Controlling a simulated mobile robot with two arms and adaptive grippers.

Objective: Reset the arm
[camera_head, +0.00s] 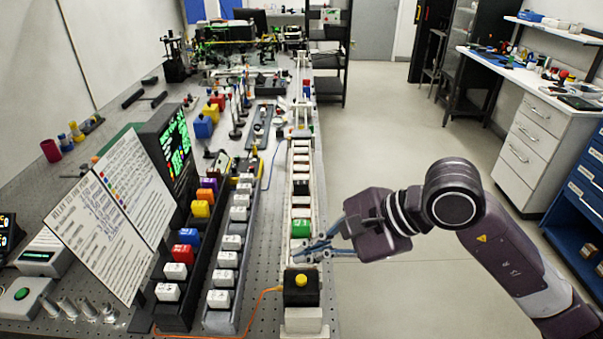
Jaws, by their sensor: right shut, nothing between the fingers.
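My right arm comes in from the lower right. Its right gripper (308,249) points left, with its thin fingers shut and empty. The fingertips are over the white rail (301,215) along the bench's right side, close to a green block (301,228) and behind a black box with a yellow button (301,287). I cannot tell whether the fingers touch the rail or the block. My left gripper is not in view.
Left of the rail, racks hold white and coloured blocks (175,271). Two printed boards (98,238) and a dark screen with green text (175,145) stand further left. An orange cable (250,301) runs to the button box. The floor (375,130) beyond my arm is clear.

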